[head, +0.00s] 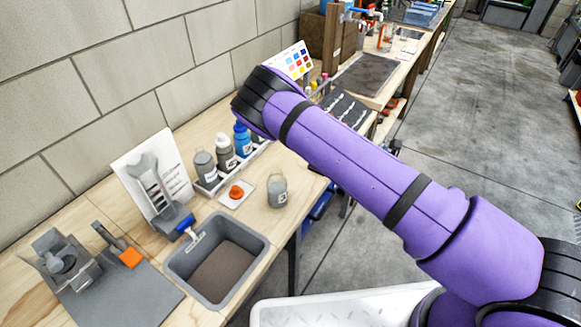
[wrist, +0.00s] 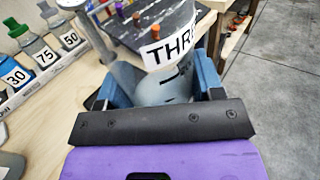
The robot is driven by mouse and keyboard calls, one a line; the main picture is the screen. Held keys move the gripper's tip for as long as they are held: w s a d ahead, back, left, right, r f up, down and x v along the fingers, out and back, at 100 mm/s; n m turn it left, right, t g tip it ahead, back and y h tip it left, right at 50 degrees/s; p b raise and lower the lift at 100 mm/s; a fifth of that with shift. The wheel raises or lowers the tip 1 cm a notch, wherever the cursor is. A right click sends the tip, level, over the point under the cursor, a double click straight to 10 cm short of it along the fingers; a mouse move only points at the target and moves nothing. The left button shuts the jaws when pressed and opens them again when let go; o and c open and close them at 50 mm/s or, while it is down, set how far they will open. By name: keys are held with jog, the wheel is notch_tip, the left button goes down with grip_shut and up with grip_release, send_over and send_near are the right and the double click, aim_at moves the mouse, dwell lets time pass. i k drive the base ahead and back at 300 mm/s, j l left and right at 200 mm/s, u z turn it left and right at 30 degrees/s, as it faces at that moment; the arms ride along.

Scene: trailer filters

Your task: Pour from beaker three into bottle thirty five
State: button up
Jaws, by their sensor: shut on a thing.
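In the wrist view my gripper (wrist: 153,86) is shut on a clear beaker (wrist: 165,92). In the head view my purple arm hides the gripper and beaker. A clear-grey bottle (head: 277,192) stands alone on the bench in the head view, in front of the bottle rack. Its label is too small to read, so I cannot tell whether it is bottle thirty five.
A white rack (head: 211,187) holds several bottles; the wrist view shows labels 30 (wrist: 15,74), 75 and 50. An orange cap (head: 236,192) lies on a white pad. A grey bin (head: 252,240) sits at the bench's front edge. A white panel (head: 171,154) stands behind it.

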aim_at(277, 183)
jog(key=i+l, duration=0.15)
jog(key=l, duration=0.25)
jog(key=i+l, duration=0.2)
jog(key=l, duration=0.2)
jog(key=i+l, duration=0.15)
jog(key=l, duration=0.2)
jog(key=i+l+u, duration=0.1)
jog(key=l+u, duration=0.2)
jog(key=i+l+u, duration=0.1)
jog(key=l+u, duration=0.25)
jog(key=u, duration=0.55)
